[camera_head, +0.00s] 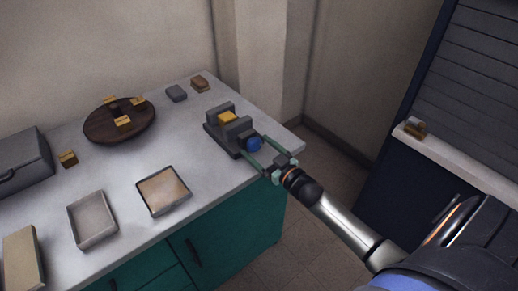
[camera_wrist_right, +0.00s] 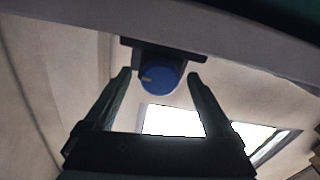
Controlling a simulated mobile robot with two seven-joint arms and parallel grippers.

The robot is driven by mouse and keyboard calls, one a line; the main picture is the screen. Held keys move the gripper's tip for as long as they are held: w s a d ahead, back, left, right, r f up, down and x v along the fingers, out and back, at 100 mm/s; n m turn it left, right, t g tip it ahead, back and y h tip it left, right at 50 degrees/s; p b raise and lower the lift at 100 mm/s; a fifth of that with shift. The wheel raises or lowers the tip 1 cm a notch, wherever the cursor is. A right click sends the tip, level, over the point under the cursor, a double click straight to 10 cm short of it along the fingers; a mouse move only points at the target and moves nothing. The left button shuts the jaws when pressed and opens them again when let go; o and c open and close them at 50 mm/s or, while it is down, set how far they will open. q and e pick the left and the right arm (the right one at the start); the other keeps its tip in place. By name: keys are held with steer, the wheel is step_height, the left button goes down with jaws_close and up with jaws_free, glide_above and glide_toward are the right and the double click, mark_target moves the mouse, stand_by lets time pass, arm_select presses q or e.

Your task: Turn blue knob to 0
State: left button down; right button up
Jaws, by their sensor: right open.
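The blue knob (camera_head: 254,144) sits on the right-hand end of a dark grey device (camera_head: 228,128) near the counter's right corner. In the right wrist view the knob (camera_wrist_right: 160,80) shows a pale mark at its left side. My right gripper (camera_head: 255,150) is open, and its fingers reach toward the knob from the lower right. In the right wrist view the fingertips (camera_wrist_right: 159,76) stand on either side of the knob with visible gaps. No scale digits are readable. My left gripper is not in view.
The grey counter (camera_head: 150,235) also holds a round dark wooden board (camera_head: 110,128) with yellow blocks, two shallow trays (camera_head: 92,218) and a grey case (camera_head: 22,165). Small grey and brown blocks (camera_head: 176,93) lie at the back. A ledge (camera_head: 465,168) stands at right.

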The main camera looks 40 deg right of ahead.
steer(key=shift+c, duration=0.3)
steer(key=c, duration=1.3)
